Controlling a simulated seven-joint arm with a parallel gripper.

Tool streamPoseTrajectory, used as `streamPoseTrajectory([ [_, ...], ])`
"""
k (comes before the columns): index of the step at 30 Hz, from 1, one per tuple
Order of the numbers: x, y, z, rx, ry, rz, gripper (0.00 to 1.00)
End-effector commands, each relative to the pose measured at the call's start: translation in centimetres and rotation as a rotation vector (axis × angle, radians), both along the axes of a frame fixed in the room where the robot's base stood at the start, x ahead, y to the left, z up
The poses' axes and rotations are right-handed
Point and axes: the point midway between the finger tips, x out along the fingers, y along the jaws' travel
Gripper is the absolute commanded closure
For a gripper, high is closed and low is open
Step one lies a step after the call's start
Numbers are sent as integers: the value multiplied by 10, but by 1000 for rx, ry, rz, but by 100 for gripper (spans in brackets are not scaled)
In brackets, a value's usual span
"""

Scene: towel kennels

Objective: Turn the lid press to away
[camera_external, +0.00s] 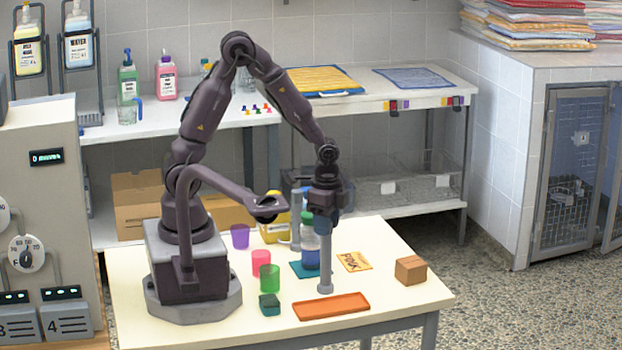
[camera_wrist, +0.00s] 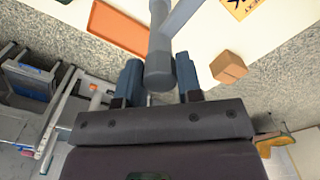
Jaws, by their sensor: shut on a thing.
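The lid press shows as a grey upright post (camera_external: 326,262) with a round foot on the cream table, just behind the orange tray. In the wrist view the lid press (camera_wrist: 160,60) is a thick grey cylinder with a bar running off to the upper right. My gripper (camera_external: 328,222) points down over the post and is shut on its upper part, which it partly hides. In the wrist view the blue fingers of my gripper (camera_wrist: 160,82) stand on either side of the cylinder.
An orange tray (camera_external: 333,306) lies in front of the post.

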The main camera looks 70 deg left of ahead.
Motion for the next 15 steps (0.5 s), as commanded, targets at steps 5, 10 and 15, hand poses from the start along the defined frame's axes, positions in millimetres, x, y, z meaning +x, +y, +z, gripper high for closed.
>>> streamPoseTrajectory([
  [5, 0, 0, 0, 0, 0, -24, 100],
  [10, 0, 0, 0, 0, 0, -99, 100],
  [15, 0, 0, 1, -1, 1, -224, 100],
])
